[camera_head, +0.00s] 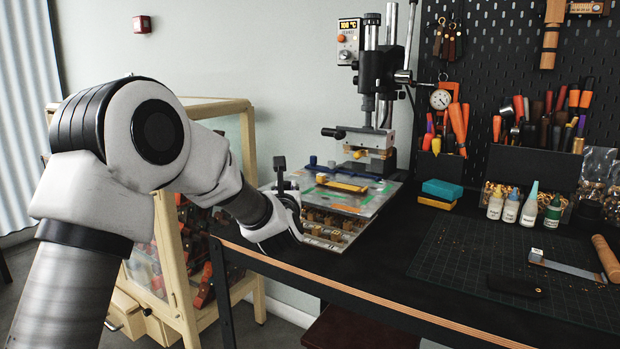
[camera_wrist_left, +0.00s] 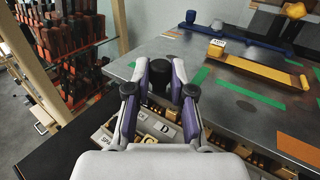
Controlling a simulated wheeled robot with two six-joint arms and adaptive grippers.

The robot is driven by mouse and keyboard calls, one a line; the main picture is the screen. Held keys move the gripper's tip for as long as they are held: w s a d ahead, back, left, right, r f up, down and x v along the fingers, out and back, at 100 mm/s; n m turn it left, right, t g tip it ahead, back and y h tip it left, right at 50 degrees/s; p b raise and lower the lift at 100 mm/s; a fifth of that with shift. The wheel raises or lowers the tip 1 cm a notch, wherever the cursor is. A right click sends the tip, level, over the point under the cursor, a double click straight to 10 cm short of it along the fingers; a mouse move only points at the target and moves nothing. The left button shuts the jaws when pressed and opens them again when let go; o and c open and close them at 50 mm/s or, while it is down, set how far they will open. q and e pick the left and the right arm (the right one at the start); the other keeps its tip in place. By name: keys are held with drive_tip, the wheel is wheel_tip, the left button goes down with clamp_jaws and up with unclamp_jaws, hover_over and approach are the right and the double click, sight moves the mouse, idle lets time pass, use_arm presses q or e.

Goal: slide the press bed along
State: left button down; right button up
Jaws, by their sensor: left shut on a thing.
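The press bed (camera_head: 365,200) is a flat grey metal plate with green and orange tape strips, under the stamping press (camera_head: 378,85) at the table's back. It fills the right of the left wrist view (camera_wrist_left: 225,108). My left gripper (camera_wrist_left: 161,82) is shut on a black round knob (camera_wrist_left: 158,72) at the bed's near-left edge, with one finger on each side of it. In the head view the hand (camera_head: 278,222) is at the bed's left front corner, and its fingertips are hard to make out. My right gripper is in neither view.
Below the plate is a rack of brass stamps (camera_head: 325,237) with letter labels. A wooden cabinet (camera_head: 178,262) stands left of the table. Teal and yellow boxes (camera_head: 441,190), small bottles (camera_head: 510,208) and a cutting mat (camera_head: 455,255) lie to the right.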

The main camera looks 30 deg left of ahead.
sight(311, 202)
use_arm(q)
drive_tip(key=shift+w+d+r+p, duration=0.15)
drive_tip(key=shift+w+p, duration=0.1)
drive_tip(key=shift+w, duration=1.5)
drive_tip(key=shift+w+d+p, duration=0.1)
drive_tip(key=shift+w+p, duration=0.1)
drive_tip(key=shift+w, duration=1.6)
drive_tip(key=shift+w+d+r+p, duration=0.15)
drive_tip(key=shift+w+p, duration=0.1)
drive_tip(key=shift+w, duration=1.5)
drive_tip(key=c, duration=0.9)
unclamp_jaws()
drive_tip(key=shift+f, duration=0.1)
drive_tip(key=shift+s+d+f, duration=0.1)
drive_tip(key=v, duration=1.2)
